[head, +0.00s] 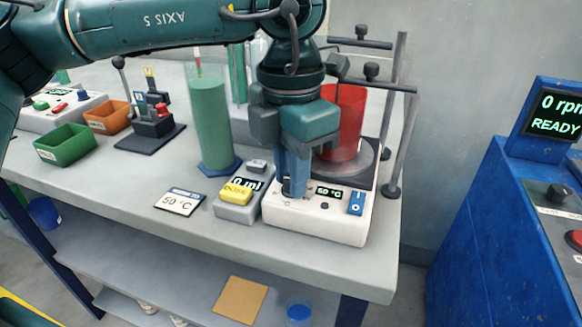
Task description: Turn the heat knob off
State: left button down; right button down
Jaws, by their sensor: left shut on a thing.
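The hotplate (312,226) is a white unit near the table's right front corner. Its small display (328,191) reads 50 °C, and a blue rocker switch (356,203) sits to the right of it. A red beaker (345,125) stands on the plate. My left gripper (293,188) points down with its blue fingers at the left part of the hotplate's front panel. It is shut on the heat knob, which the fingers largely hide. The knob's pointer position cannot be told. My right gripper is not in view.
A yellow-buttoned dosing unit (237,192) and a 50 °C card (180,201) lie to the left. A green cylinder (212,120) stands behind them. Clamp rods (400,130) rise at the right. A blue console (500,220) stands across a gap.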

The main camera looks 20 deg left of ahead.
pick_arm(q)
jog(key=shift+f+n+b, duration=0.2)
jog(key=shift+n+b, duration=0.75)
jog(key=shift+n, duration=0.75)
jog(key=shift+r+n+b, duration=0.2)
jog(key=shift+n+b, duration=0.1)
jog(key=shift+n, duration=0.3)
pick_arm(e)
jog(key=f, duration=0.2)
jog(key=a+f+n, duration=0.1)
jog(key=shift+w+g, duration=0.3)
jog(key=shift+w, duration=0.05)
pick_arm(q)
jog(key=c, duration=1.6)
grip_release()
jog(key=o, duration=0.3)
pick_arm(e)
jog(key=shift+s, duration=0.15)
pick_arm(q)
jog(key=shift+o, duration=0.2)
